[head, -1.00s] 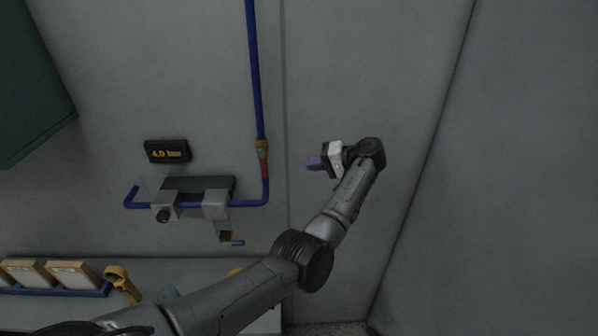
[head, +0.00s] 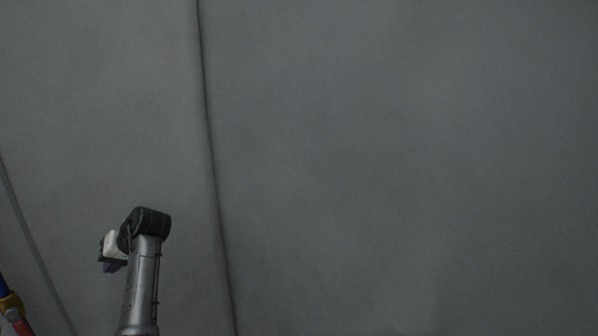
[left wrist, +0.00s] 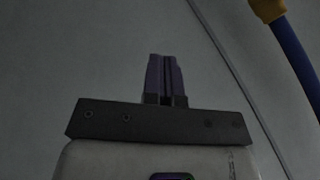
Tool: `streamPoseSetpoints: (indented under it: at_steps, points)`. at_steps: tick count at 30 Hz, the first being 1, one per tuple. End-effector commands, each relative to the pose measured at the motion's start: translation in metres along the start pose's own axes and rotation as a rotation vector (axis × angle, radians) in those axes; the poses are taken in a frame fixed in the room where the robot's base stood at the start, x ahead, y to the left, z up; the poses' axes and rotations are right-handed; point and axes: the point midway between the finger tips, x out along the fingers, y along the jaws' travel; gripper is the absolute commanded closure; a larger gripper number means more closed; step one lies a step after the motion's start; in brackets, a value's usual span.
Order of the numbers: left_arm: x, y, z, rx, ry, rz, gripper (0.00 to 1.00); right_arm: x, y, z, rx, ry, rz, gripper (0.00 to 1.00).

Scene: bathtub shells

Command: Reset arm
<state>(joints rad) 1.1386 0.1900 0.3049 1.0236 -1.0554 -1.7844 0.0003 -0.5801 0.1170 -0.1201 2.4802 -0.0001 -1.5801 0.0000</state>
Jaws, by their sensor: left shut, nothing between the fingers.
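My left gripper (head: 112,267) is at the lower left of the head view, at the end of my raised grey arm, in front of a grey wall. In the left wrist view its two purple fingers (left wrist: 165,75) are together, with nothing between them. They point at the bare wall and hold no object. My right gripper is in neither view.
A plain grey wall (head: 400,150) fills most of the head view, with a vertical corner line left of centre. A blue pipe with a yellow and red fitting (head: 14,308) shows at the lower left edge. The blue pipe (left wrist: 298,52) also shows in the left wrist view.

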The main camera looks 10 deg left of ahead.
Motion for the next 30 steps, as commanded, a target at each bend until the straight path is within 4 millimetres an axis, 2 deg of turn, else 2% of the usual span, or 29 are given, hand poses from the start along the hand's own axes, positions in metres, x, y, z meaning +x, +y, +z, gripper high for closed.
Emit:
streamPoseSetpoints:
  at_steps: [3, 5, 8, 11, 14, 15, 19, 25, 30]
  points:
    - [-0.05, -0.019, -0.023, -0.109, 0.198, 0.205, 1.0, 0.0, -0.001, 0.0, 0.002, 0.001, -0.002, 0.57]
    - [-0.079, -0.029, -0.03, -0.152, 0.311, 0.307, 1.0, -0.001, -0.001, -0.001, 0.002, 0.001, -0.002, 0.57]
    - [-0.12, -0.032, -0.024, -0.177, 0.49, 0.452, 1.0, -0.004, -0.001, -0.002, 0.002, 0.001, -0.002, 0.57]
    - [-0.154, -0.023, 0.001, -0.154, 0.652, 0.579, 1.0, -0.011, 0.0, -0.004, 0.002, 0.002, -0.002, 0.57]
    - [-0.179, -0.005, 0.043, -0.087, 0.785, 0.698, 1.0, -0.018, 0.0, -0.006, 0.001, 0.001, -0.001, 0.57]
    - [-0.185, 0.004, 0.065, -0.048, 0.825, 0.744, 1.0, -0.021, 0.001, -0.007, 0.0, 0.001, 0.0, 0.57]
    - [-0.194, 0.03, 0.138, 0.079, 0.896, 0.866, 1.0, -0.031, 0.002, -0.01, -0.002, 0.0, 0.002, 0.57]
    - [-0.179, 0.056, 0.251, 0.269, 0.864, 0.989, 1.0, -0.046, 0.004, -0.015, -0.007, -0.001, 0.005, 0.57]
    - [-0.147, 0.064, 0.339, 0.406, 0.745, 1.019, 1.0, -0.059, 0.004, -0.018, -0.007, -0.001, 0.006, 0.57]
